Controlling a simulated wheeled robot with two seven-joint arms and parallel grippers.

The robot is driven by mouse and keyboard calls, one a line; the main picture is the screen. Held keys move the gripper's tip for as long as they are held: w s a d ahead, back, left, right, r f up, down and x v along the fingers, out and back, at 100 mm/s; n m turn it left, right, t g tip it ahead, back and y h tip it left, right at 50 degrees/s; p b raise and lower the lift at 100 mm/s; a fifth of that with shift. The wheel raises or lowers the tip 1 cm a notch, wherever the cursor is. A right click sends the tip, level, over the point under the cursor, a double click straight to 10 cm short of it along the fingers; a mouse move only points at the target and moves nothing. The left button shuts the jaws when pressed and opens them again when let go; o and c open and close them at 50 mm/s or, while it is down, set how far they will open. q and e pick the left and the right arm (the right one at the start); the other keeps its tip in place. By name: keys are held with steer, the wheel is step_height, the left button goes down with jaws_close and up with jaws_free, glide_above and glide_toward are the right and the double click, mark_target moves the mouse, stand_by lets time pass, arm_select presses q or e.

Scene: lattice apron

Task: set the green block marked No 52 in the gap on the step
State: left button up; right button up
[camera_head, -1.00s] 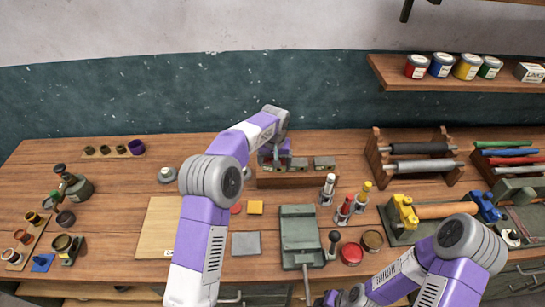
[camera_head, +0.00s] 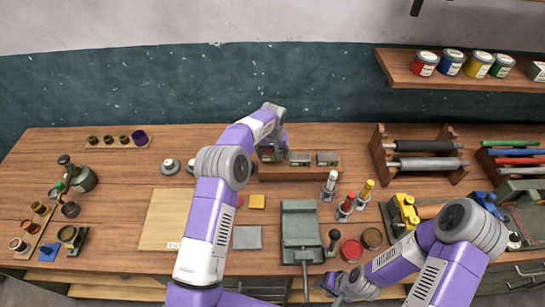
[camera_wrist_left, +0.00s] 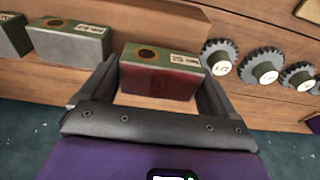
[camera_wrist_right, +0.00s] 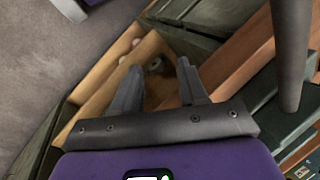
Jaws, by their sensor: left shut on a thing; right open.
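A green block (camera_wrist_left: 161,69) with a brown round mark, a small white label and a dark red side sits between the fingers of my left gripper (camera_wrist_left: 153,92), which is shut on it. The label's number is too small to read. The wooden step (camera_head: 300,174) bears two similar blocks, one (camera_head: 299,158) nearer my left gripper (camera_head: 269,154) and one (camera_head: 328,158) beyond it. The held block is at the step's left end, apart from its neighbour (camera_wrist_left: 68,41). I cannot tell if it touches the step. My right gripper (camera_wrist_right: 157,80) is open and empty near the bench front.
Several toothed grey knobs (camera_wrist_left: 265,67) stand close beside the held block in the left wrist view. Bottles (camera_head: 346,204) stand right of the step and a grey-green press (camera_head: 300,225) in front. A roller rack (camera_head: 425,164) is further right.

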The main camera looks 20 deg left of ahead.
mark_target(272, 157)
arm_select(q)
step_height(272, 157, down, 3)
steer(key=shift+r, duration=0.15)
steer(key=o, duration=1.4)
steer(key=shift+f, duration=0.2)
steer(key=shift+r, duration=0.1)
